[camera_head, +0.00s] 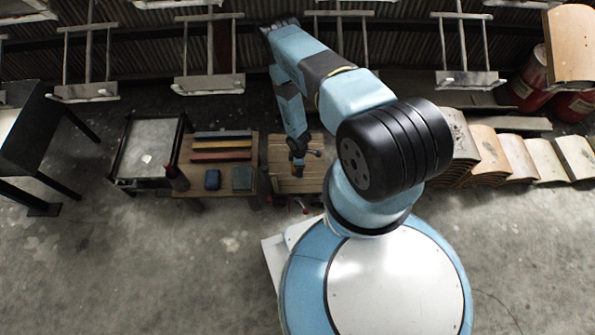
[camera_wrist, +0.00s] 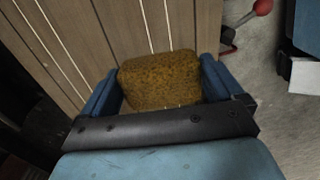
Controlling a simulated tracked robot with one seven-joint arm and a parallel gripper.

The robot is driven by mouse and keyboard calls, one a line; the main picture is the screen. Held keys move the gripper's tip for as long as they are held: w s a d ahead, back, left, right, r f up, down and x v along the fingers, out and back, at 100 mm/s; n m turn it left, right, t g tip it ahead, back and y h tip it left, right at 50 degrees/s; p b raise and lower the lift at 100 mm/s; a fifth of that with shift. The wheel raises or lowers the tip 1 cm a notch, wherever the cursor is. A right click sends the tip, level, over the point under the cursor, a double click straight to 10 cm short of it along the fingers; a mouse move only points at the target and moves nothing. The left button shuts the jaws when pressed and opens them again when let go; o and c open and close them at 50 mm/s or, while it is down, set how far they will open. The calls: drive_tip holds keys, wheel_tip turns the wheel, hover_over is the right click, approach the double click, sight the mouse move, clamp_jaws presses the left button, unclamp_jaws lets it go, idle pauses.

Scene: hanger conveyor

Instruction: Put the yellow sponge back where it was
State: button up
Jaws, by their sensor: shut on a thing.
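The yellow sponge (camera_wrist: 160,80) is a mottled yellow-brown block in the wrist view. My gripper (camera_wrist: 158,90) is shut on it, with one blue finger at each side. Behind the sponge is a slatted wooden surface (camera_wrist: 100,40). In the head view my gripper (camera_head: 298,170) is over the small slatted wooden table (camera_head: 283,155), and the sponge is too small and covered to make out clearly. I cannot tell whether the sponge touches the wood.
Left of the slatted table, a wooden table (camera_head: 215,180) bears several coloured bars (camera_head: 221,145), a blue block (camera_head: 212,179) and a grey-green block (camera_head: 242,178). A dark-framed stand (camera_head: 147,150) is further left. Curved wooden boards (camera_head: 520,158) stand at right. Hangers (camera_head: 208,84) line the back.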

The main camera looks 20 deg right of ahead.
drive_tip(key=shift+a+f, duration=0.15)
drive_tip(key=shift+f, duration=2.95)
drive_tip(key=o, duration=0.6)
drive_tip(key=shift+c, duration=0.2)
drive_tip(key=r, duration=1.2)
drive_tip(key=shift+w, duration=0.2)
